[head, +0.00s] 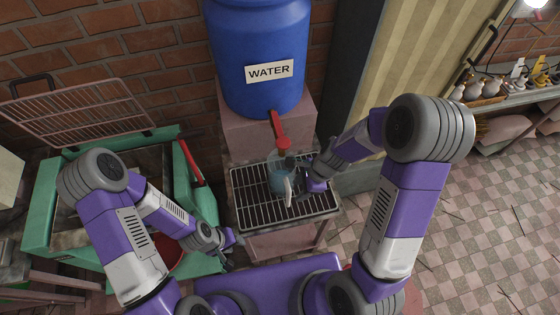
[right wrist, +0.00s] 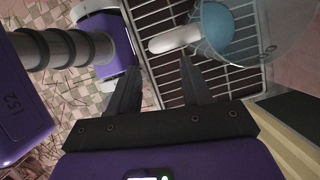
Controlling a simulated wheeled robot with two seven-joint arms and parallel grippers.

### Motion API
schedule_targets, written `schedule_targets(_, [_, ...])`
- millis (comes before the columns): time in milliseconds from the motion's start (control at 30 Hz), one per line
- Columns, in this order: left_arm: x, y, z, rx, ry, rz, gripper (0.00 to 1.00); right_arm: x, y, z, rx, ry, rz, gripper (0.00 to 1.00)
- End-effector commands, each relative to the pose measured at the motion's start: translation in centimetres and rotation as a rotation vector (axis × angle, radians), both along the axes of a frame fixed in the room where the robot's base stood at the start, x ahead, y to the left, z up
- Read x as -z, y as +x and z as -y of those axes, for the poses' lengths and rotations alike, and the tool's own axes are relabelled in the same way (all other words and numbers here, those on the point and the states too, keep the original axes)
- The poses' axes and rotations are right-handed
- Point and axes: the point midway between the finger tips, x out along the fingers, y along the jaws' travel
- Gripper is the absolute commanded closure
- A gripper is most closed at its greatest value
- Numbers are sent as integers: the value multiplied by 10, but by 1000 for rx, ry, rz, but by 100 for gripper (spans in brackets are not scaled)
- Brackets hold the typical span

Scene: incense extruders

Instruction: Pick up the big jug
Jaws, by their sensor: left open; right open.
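The big jug (head: 279,179) is clear, holds bluish liquid, and stands upright on a wire rack under the red tap of the blue water barrel. Its white handle (head: 289,190) faces toward me. In the right wrist view the jug (right wrist: 234,32) is at the top right, with its pale handle (right wrist: 174,39) pointing left. My right gripper (head: 312,181) is open just right of the jug in the head view; its fingers (right wrist: 158,85) point toward the handle without touching it. My left gripper (head: 229,251) hangs low at the left, open and empty, away from the jug.
The blue barrel (head: 258,60) sits on a pinkish block (head: 240,135), its red tap (head: 278,128) above the jug. The wire rack (head: 250,207) is otherwise bare. A green cabinet (head: 45,205) stands left. A shelf with bottles (head: 490,88) is far right. Tiled floor lies open at right.

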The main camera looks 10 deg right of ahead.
Motion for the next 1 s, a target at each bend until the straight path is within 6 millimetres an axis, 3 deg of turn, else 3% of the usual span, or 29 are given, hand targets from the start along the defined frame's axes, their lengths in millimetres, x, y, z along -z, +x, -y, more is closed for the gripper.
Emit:
schedule_targets(133, [3,-1,0,0,0,-1,57,3,3,-5,42,16,-14,52])
schedule_targets(600, [25,-1,0,-1,0,-1,57,61,2,-27,39,14,-14,52])
schedule_targets(900, [25,0,0,0,0,-1,57,63,3,-29,38,14,-10,52])
schedule_targets(1000, [25,0,0,0,0,-1,57,63,3,-29,38,14,-10,67])
